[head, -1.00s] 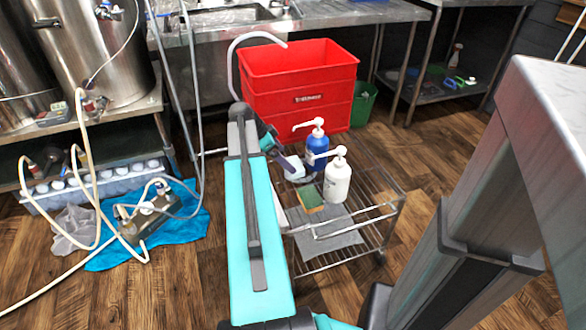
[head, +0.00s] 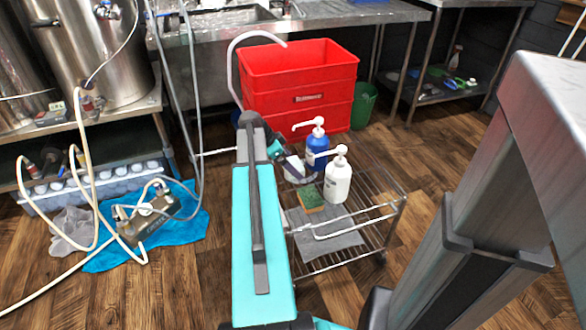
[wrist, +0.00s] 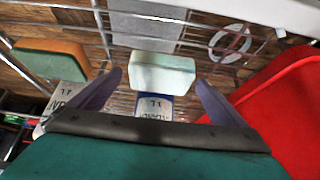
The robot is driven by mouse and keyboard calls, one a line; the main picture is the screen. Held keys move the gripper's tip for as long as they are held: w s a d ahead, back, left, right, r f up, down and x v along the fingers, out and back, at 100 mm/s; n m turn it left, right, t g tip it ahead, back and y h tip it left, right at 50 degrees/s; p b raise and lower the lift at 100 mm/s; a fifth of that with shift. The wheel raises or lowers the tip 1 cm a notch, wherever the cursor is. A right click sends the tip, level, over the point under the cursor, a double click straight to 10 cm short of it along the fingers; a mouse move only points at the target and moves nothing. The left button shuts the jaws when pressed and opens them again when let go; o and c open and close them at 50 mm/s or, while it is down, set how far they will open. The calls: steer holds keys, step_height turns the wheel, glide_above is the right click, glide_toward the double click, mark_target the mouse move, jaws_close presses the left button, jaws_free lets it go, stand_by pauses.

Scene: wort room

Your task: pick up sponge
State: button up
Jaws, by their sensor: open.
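A sponge (head: 310,199) with a green top and tan-orange side lies on the wire cart, just behind a grey cloth (head: 325,230). In the wrist view the sponge (wrist: 50,62) is at the upper left, outside my fingers. My gripper (head: 294,165) is above the cart, behind and left of the sponge, partly hidden by my arm. In the wrist view my gripper (wrist: 155,90) has its two fingers spread wide. A pale whitish block (wrist: 163,73) shows between the fingertips, with a clear gap on each side. I cannot tell how far away it is.
A white pump bottle (head: 338,182) and a blue pump bottle (head: 317,152) stand right of the sponge. A red bin (head: 300,95) is behind, close on the right in the wrist view. The wire cart (head: 375,205) has rails at its front.

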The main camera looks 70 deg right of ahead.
mark_target(297, 164)
steer(key=c, duration=1.1)
steer(key=shift+r, duration=0.15)
steer(key=shift+r+p, duration=0.3)
steer(key=shift+r, duration=0.3)
steer(key=shift+w+a+r+p, duration=0.1)
steer(key=shift+a+r+p, duration=0.15)
steer(key=shift+r, duration=0.3)
steer(key=shift+w+a+r+p, duration=0.1)
steer(key=shift+a+r+p, duration=0.15)
steer(key=shift+r, duration=0.3)
steer(key=w+a+p, duration=0.1)
steer(key=w+a, duration=0.2)
steer(key=a, duration=0.4)
steer(key=w+a+r+p, duration=0.1)
steer(key=w+a, duration=0.1)
steer(key=a, duration=0.4)
steer(key=shift+w+a+r, duration=0.15)
steer(key=shift+w+a, duration=0.25)
